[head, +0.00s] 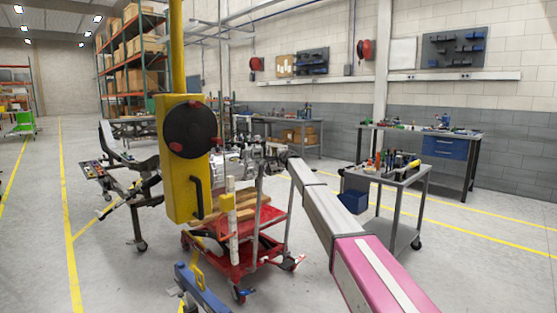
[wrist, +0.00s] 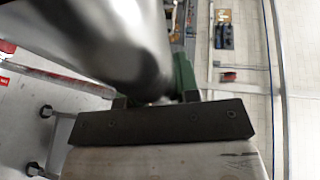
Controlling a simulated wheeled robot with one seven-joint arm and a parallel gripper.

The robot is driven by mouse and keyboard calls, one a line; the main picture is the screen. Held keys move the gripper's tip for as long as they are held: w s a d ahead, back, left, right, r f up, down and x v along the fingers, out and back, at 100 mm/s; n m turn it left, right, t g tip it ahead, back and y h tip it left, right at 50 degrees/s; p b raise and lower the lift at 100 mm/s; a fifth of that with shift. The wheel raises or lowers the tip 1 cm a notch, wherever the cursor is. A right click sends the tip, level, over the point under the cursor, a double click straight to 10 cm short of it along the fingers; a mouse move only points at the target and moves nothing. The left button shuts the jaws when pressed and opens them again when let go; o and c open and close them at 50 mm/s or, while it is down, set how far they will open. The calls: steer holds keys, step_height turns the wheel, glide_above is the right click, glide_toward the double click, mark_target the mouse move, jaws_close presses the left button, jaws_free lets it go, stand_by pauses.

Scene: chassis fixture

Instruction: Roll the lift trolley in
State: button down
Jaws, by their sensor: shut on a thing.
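The lift trolley is a low red cart (head: 235,262) on casters, with wooden blocks (head: 243,208) on top and grey upright bars at its right side. It stands beside and partly under the chassis frame (head: 130,178), which carries a metal gearbox-like unit (head: 238,162). My gripper (head: 284,156) is at the top of the trolley's grey bars, small and partly hidden in the head view. In the wrist view my gripper (wrist: 155,99) is shut on a blurred shiny metal bar (wrist: 110,40), which seems to be the trolley's handle. The yellow post hides part of the trolley and chassis.
A yellow post with a black reel (head: 190,133) stands close in front, with a blue foot (head: 203,290) at floor level. A grey tool cart (head: 385,178) with a blue bin is to the right. A workbench (head: 425,137) lines the wall.

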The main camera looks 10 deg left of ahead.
steer(key=shift+r, duration=0.4)
steer(key=c, duration=1.1)
jaws_free()
steer(key=shift+o, duration=1.3)
steer(key=shift+f, duration=0.15)
steer(key=shift+s, duration=0.1)
steer(key=v, duration=1)
steer(key=shift+s+d, duration=0.2)
steer(key=shift+s, duration=0.05)
